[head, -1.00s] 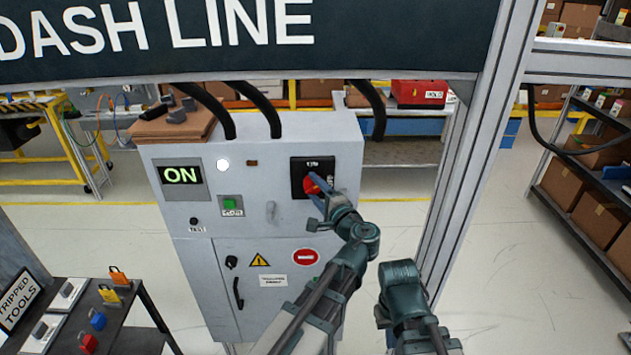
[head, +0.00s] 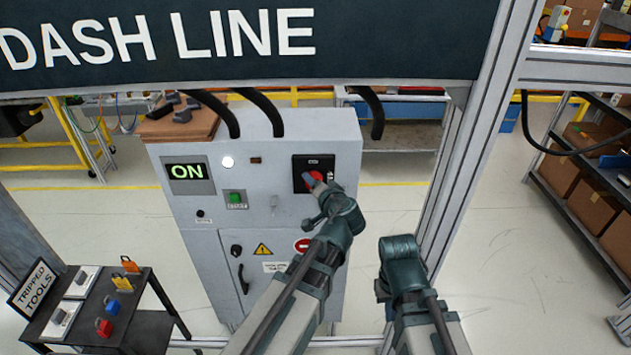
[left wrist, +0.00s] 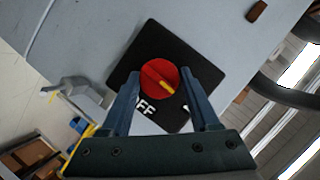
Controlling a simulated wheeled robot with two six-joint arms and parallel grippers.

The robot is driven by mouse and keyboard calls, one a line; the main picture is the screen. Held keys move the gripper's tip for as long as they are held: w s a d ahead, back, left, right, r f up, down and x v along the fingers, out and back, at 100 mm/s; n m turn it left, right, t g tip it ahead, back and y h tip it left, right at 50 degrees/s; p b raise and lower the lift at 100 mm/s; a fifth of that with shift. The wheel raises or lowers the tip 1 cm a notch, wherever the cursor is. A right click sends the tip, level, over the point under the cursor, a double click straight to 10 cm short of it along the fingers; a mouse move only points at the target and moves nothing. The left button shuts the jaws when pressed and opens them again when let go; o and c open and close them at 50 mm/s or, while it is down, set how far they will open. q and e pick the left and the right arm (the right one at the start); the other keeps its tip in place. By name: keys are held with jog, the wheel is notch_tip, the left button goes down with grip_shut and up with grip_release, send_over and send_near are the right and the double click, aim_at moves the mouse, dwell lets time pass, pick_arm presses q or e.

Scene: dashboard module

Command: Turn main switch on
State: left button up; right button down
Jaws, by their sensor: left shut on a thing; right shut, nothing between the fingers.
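The main switch is a red round knob (left wrist: 159,81) with a yellow pointer, on a black square plate (left wrist: 200,75). In the left wrist view the pointer slants to the lower right, away from the OFF lettering, toward a label mostly hidden by a finger. My left gripper (left wrist: 160,84) has its blue fingers on both sides of the knob, shut on it. In the head view the knob (head: 312,181) is partly covered by that gripper. My right gripper (head: 400,262) is apart from the cabinet, at lower right; its fingertips are hard to make out.
The grey cabinet (head: 215,225) has a display (head: 187,173) reading ON, a lit white lamp (head: 228,162) and a green button (head: 236,198). A cart (head: 95,320) with padlocks stands at lower left. A metal post (head: 465,170) rises to the right. Open floor lies beyond.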

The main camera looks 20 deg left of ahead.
pick_arm(q)
jog(key=shift+n, duration=0.3)
pick_arm(e)
jog(key=shift+r, duration=0.2)
pick_arm(q)
jog(key=o, duration=1.4)
